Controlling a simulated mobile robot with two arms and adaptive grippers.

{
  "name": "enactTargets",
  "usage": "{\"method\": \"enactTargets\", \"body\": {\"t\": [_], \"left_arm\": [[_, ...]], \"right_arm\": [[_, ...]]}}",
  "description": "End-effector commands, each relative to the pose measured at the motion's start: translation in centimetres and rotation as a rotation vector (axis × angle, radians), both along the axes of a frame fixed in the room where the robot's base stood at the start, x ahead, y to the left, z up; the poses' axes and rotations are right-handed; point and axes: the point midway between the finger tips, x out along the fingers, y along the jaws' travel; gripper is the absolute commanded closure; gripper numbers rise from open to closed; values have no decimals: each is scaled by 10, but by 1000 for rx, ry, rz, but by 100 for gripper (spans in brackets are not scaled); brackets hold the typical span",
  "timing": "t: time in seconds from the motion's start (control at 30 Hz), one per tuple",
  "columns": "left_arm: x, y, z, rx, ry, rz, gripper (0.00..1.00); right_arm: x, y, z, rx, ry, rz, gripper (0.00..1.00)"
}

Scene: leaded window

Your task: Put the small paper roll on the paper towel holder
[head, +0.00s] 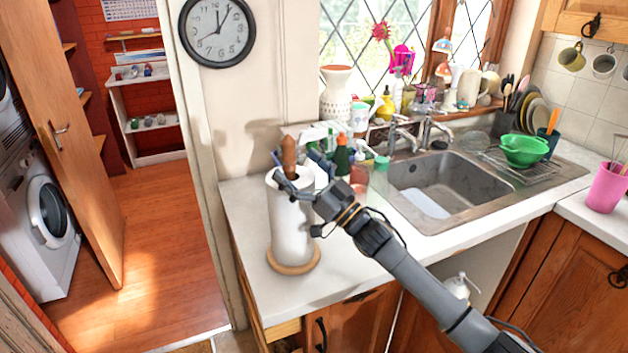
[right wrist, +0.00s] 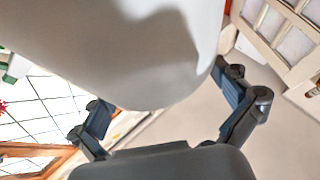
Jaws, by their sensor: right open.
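The white paper roll (head: 291,232) is upright around the post of the paper towel holder at the left end of the counter. The holder's round wooden base (head: 294,268) shows below the roll, and its wooden knob (head: 289,155) sticks out above. My right gripper (head: 299,163) is open at the roll's upper part, with one finger on each side. In the right wrist view the pale roll (right wrist: 150,45) fills the upper middle, between the spread fingers of the right gripper (right wrist: 165,106). I cannot tell whether the fingers touch it. My left gripper is out of view.
Bottles (head: 342,158) stand close behind the roll, right of it. The sink (head: 430,185) lies farther right, with a green bowl (head: 524,150) on its drainer. Bare counter (head: 345,268) lies right of the holder base. The wall corner is close on the left.

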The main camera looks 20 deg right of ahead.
Motion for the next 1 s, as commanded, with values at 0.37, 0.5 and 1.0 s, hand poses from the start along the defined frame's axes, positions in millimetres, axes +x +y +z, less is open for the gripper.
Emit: {"method": "enactTargets", "body": {"t": [0.37, 0.5, 1.0], "left_arm": [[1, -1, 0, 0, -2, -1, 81], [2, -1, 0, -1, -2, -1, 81], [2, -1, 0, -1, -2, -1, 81]], "right_arm": [[-58, -37, -39, -3, 3, 0, 0], [-72, -46, -47, -2, 1, 0, 0], [-79, -50, -50, -2, -2, 1, 0]]}}
